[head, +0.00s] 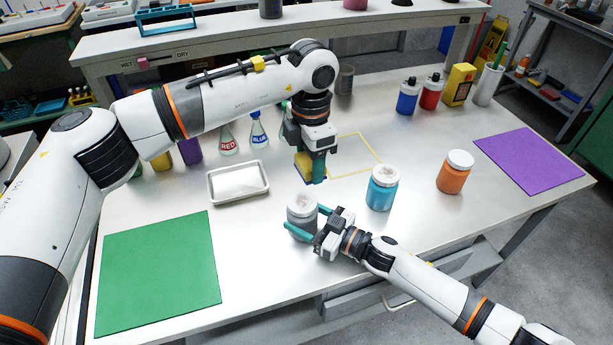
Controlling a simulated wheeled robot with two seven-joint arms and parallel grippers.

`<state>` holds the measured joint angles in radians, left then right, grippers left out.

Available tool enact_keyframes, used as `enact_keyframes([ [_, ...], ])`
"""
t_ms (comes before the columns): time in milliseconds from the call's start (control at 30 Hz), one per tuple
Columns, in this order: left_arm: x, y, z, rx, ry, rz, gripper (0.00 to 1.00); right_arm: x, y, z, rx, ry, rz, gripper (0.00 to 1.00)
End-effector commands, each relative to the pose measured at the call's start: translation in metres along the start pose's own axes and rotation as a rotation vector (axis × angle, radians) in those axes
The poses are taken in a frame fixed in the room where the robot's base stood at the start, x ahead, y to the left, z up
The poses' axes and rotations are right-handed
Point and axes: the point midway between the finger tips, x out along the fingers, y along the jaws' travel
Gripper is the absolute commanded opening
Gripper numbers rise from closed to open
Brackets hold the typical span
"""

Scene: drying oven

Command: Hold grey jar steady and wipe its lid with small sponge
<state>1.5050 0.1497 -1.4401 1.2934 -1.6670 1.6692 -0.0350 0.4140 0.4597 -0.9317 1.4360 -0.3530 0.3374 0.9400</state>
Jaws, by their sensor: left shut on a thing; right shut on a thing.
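The grey jar (302,222) stands upright near the table's front edge. Its pale lid (302,203) shows faint brownish smudges. My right gripper (308,222) reaches in from the right and is shut around the jar's body, one teal finger on the near side and one on the far side. The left gripper's fingers partly hide the sponge.
A blue jar (382,190) with a smudged lid and an orange jar (454,175) stand to the right. A white tray (212,188) and green mat (122,285) lie left, a purple mat (541,162) right. A yellow outline (372,145) marks the table behind. Flasks and bottles stand farther back.

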Motion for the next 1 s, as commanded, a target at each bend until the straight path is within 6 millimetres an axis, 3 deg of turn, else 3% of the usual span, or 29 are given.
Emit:
enact_keyframes([
  [467, 0.009, 0.000, 0.000, 0.000, 0.000, 0.001, 0.37, 0.000, 0.000, 0.000, 0.000, 0.001, -0.001, 0.41],
  [1000, 0.058, 0.000, 0.000, -0.001, 0.000, 0.001, 0.37, 0.000, 0.000, 0.000, 0.000, 0.001, -0.001, 0.41],
])
